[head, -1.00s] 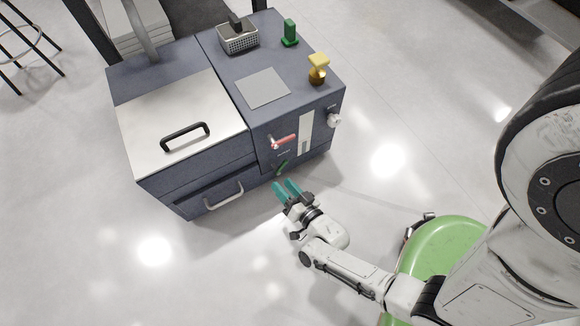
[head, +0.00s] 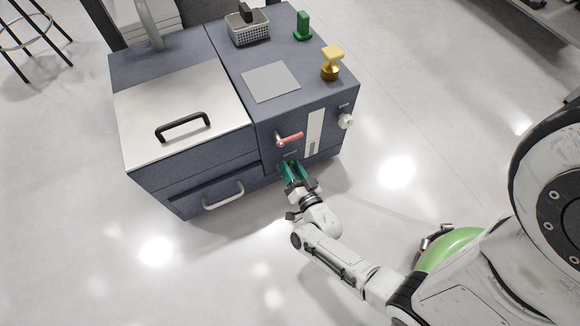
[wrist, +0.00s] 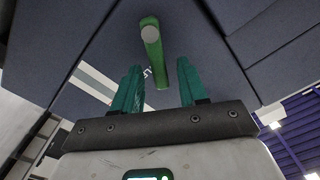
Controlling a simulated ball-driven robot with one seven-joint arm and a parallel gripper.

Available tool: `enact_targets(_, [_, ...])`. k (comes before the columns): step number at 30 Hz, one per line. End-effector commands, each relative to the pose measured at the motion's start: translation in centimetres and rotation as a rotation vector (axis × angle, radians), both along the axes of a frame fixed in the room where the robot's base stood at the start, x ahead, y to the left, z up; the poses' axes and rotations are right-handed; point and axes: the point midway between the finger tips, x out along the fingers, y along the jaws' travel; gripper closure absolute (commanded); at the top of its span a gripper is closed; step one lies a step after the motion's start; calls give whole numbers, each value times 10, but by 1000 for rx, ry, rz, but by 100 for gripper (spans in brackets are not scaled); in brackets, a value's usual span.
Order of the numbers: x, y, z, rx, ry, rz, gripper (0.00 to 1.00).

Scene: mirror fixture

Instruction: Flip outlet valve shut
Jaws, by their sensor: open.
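The blue-grey cabinet's front has a lever with a red handle (head: 291,137) and, below it, a green lever (wrist: 152,45). No label is readable to tell which is the outlet valve. In the head view my gripper (head: 292,170) is at the low front of the cabinet, and its teal fingers hide the green lever. In the wrist view my gripper (wrist: 159,82) is open. The green lever's lower part shows between the two fingers, and its round end reaches past the fingertips. I see no finger closed on it; depth is hard to tell.
A white knob (head: 346,121) sits right of the levers, beside a pale gauge strip (head: 314,133). A drawer handle (head: 223,196) juts out at left. The floor in front is clear.

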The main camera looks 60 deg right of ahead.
Motion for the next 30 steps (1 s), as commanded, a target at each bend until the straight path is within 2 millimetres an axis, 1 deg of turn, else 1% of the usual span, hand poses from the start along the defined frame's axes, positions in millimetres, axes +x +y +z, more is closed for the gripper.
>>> enact_targets(4, [9,-6,0,0,0,-1,57])
enact_targets(14, [10,-7,0,1,1,0,58])
enact_targets(27, [10,-7,0,1,1,0,100])
enact_targets(30, [10,-7,0,1,1,0,100])
